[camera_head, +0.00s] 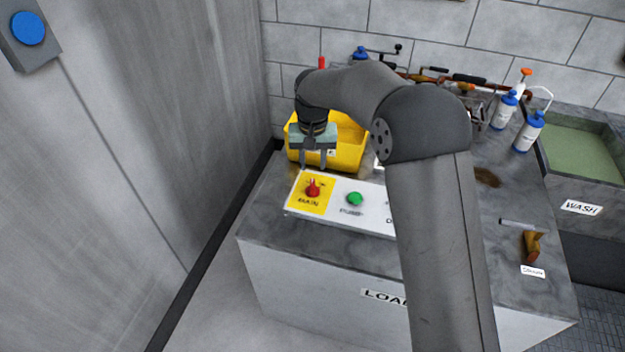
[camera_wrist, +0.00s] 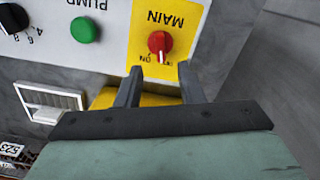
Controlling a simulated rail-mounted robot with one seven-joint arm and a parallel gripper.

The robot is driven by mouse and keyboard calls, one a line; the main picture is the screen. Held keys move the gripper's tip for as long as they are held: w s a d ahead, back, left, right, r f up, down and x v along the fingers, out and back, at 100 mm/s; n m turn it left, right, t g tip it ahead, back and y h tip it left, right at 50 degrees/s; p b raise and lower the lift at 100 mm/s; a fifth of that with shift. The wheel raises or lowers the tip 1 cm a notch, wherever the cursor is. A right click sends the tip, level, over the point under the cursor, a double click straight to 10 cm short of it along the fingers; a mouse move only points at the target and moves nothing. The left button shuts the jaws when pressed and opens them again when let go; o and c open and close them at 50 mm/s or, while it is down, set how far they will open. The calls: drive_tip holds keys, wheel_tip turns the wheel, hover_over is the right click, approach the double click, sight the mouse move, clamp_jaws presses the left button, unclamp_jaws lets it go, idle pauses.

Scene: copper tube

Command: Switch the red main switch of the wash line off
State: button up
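The red main switch (camera_head: 313,188) is a round knob on the yellow MAIN plate (camera_head: 325,203) at the left end of the white control panel (camera_head: 289,207). In the wrist view the red knob (camera_wrist: 158,42) shows upside down, with its white mark toward the bottom of the picture, near the ON label (camera_wrist: 145,57). My gripper (camera_head: 313,167) is above and just behind the panel, pointing down. Its two fingers (camera_wrist: 158,80) are apart with nothing between them. The knob lies just beyond the fingertips in the wrist view, not between them.
A green PUMP button (camera_head: 355,199) sits right of the switch, and a black dial (camera_wrist: 12,18) lies beyond it. A yellow bin (camera_head: 350,146) stands behind the panel, close to my gripper. Bottles (camera_head: 528,132) stand near the WASH basin (camera_head: 577,150) at right. The left wall is close.

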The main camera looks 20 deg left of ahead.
sight(312, 184)
wheel_tip(312, 184, down, 8)
drive_tip(key=shift+r, duration=0.25)
clamp_jaws()
